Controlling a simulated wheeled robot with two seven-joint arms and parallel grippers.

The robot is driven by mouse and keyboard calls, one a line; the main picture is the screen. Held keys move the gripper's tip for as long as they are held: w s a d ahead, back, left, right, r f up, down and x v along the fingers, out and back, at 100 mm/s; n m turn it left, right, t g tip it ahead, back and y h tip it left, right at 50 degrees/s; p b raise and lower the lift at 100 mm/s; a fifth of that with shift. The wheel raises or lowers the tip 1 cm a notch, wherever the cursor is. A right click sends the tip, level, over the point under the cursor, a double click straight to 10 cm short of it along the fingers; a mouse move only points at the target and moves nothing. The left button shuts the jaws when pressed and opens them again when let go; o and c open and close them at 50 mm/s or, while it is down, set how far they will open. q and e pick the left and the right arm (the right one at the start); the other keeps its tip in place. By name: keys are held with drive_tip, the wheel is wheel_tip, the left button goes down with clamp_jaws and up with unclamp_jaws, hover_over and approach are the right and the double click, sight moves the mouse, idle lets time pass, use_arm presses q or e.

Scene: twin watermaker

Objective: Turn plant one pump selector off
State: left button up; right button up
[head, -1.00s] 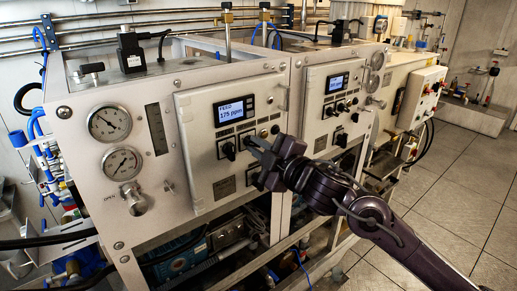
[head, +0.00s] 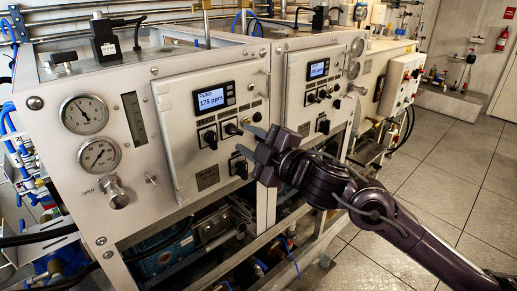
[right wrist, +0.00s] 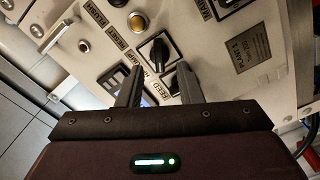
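The plant one panel (head: 185,150) is a pale door with a lit display (head: 212,97) reading 175 ppm. Below it are black rotary selectors: a left one (head: 210,137), a middle one (head: 232,129) and a lower one (head: 239,168). My right gripper (head: 245,140) is just in front of the panel's right side, fingers apart and empty. In the right wrist view its fingers (right wrist: 160,86) flank the left selector (right wrist: 176,82); the middle selector (right wrist: 158,50) is just beyond. My left gripper is out of view.
Two gauges (head: 92,135) and a valve knob (head: 115,193) are left of the door. A similar second panel (head: 320,90) is to the right. An amber lamp (right wrist: 138,21) and the PLANT 1 plate (right wrist: 249,49) show in the wrist view. Open floor (head: 440,180) is at right.

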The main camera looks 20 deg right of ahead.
drive_tip(key=b+v, duration=0.1)
drive_tip(key=v, duration=0.3)
drive_tip(key=shift+s, duration=0.25)
drive_tip(key=shift+d, duration=0.1)
